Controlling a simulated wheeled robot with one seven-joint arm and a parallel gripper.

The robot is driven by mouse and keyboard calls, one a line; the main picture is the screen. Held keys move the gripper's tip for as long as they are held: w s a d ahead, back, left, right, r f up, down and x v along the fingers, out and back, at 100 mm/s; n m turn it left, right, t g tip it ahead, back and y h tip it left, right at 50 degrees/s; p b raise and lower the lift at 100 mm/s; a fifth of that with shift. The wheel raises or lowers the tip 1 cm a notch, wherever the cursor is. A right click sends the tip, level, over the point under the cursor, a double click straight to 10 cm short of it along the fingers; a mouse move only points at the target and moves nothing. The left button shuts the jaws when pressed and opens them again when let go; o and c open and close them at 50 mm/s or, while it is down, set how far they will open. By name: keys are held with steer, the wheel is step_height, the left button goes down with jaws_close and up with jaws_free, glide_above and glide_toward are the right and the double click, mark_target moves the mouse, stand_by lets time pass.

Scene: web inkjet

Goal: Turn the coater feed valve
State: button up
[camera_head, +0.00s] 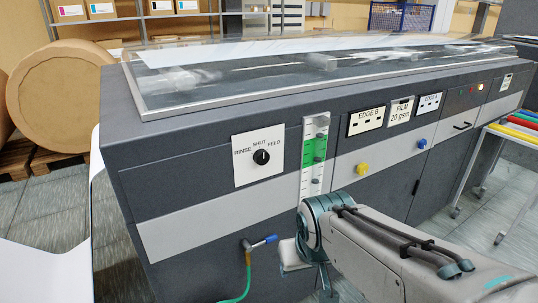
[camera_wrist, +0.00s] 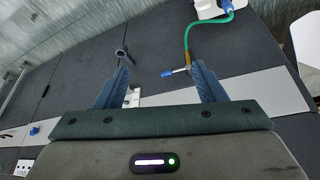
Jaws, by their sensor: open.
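A white plate (camera_head: 248,174) lettered RINSE, SHUT and FEED is on the dark machine front in the head view. Its round black knob (camera_head: 261,157) seems to point up at SHUT. Below is a small tap with a blue handle (camera_head: 266,240); the handle also shows in the wrist view (camera_wrist: 174,71). My gripper (camera_wrist: 160,72) is open, with two blue fingers apart and nothing held. The lettered plate is not visible in the wrist view.
A green hose (camera_head: 247,280) hangs from the tap; it also shows in the wrist view (camera_wrist: 187,35). A green-and-white gauge strip (camera_head: 314,157), a yellow knob (camera_head: 362,169) and a blue knob (camera_head: 421,143) line the front. A large brown roll (camera_head: 62,95) stands left.

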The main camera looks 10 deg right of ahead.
steer(key=w+d+t+h+b, duration=0.1)
steer(key=w+d+t+b, duration=0.15)
steer(key=w, duration=0.35)
steer(key=w+d+t+b, duration=0.2)
steer(key=w+t+b, duration=0.15)
steer(key=w, duration=0.35)
steer(key=n+t+y+b, duration=0.5)
steer(key=t+y, duration=0.1)
steer(key=t, duration=0.1)
glide_toward(263, 160)
steer(key=x, duration=0.8)
steer(key=shift+w+r, duration=0.1)
steer(key=shift+w, duration=0.1)
steer(key=c, duration=1)
